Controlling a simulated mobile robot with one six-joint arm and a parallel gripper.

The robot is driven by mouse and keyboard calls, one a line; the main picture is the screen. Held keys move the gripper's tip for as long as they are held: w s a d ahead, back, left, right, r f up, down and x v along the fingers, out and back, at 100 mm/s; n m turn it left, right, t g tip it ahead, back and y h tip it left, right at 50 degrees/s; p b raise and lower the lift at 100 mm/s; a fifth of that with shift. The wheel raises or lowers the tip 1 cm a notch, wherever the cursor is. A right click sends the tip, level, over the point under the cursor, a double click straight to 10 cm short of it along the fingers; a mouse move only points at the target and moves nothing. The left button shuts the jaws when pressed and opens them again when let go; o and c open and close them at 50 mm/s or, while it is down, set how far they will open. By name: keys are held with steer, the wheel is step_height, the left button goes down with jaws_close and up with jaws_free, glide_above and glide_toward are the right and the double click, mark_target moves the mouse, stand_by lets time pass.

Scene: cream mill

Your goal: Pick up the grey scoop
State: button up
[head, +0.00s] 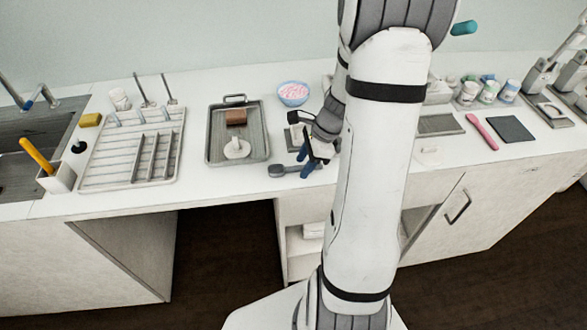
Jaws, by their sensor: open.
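The grey scoop (277,170) lies on the white counter, just right of the grey tray's front corner. Its rounded end points left and its handle runs right towards my gripper. My gripper (305,162) has blue fingers and is low over the counter at the handle side of the scoop. The fingers are apart. The far end of the handle is hidden by the fingers, and I cannot tell whether they touch it.
A grey tray (213,150) holds a brown block (236,117) and a white round piece (238,148). A bowl (293,93) with pink contents stands behind. A white drying rack (100,160) is left. The counter's front edge is close to the scoop. My arm hides part of the counter.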

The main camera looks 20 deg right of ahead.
steer(key=shift+c, duration=0.2)
jaws_close()
